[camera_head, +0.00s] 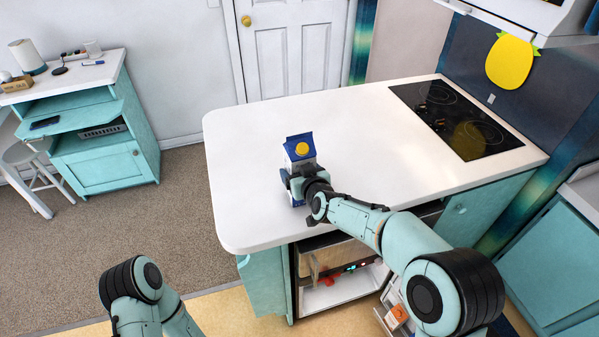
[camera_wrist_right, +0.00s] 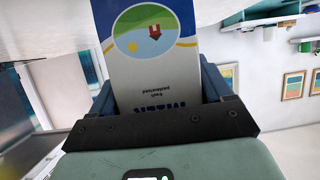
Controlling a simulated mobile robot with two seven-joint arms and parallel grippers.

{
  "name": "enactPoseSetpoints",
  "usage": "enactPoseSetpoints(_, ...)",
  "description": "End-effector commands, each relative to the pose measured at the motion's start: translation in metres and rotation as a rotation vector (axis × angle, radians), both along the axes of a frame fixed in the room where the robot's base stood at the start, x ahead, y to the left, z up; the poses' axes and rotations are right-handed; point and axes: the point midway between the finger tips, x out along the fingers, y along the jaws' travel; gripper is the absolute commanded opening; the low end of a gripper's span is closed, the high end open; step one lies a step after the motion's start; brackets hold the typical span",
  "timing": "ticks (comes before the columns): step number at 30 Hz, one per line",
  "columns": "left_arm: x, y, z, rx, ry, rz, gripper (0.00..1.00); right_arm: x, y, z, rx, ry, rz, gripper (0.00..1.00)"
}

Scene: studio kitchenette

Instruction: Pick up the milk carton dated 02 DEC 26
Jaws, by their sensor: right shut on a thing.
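No date can be read on the faces that show. I cannot tell whether its base touches the counter. Part of my left arm shows at the lower left, but its gripper is out of the picture.
The white counter (camera_head: 240,145) is clear around the carton. A black cooktop (camera_head: 455,118) is set in its right end. Below the counter's front edge is an open lit compartment (camera_head: 340,287). A teal cabinet (camera_head: 100,160) and white stool (camera_head: 32,172) stand at the left.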

Motion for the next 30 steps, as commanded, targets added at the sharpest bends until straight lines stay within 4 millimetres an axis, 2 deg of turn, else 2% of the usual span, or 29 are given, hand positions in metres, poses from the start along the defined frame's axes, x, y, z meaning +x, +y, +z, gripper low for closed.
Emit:
enactPoseSetpoints(8, 0.002, 0.0, 0.003, 0.0, -0.002, 0.0, 0.43, 0.001, 0.001, 0.016, 0.004, -0.012, -0.001, 0.0)
enactPoseSetpoints(13, 0.006, 0.0, 0.009, 0.0, -0.007, 0.0, 0.43, 0.002, 0.001, 0.038, 0.005, -0.015, 0.0, 0.0)
enactPoseSetpoints(17, 0.013, 0.0, 0.019, 0.0, -0.014, 0.0, 0.43, 0.002, 0.001, 0.067, 0.005, -0.017, 0.0, 0.0)
enactPoseSetpoints(24, 0.036, 0.0, 0.047, 0.0, -0.04, 0.0, 0.43, 0.003, 0.002, 0.133, 0.005, -0.019, 0.002, 0.0)
enactPoseSetpoints(30, 0.056, 0.0, 0.065, 0.0, -0.063, 0.0, 0.43, 0.002, 0.001, 0.175, 0.004, -0.019, 0.001, 0.0)
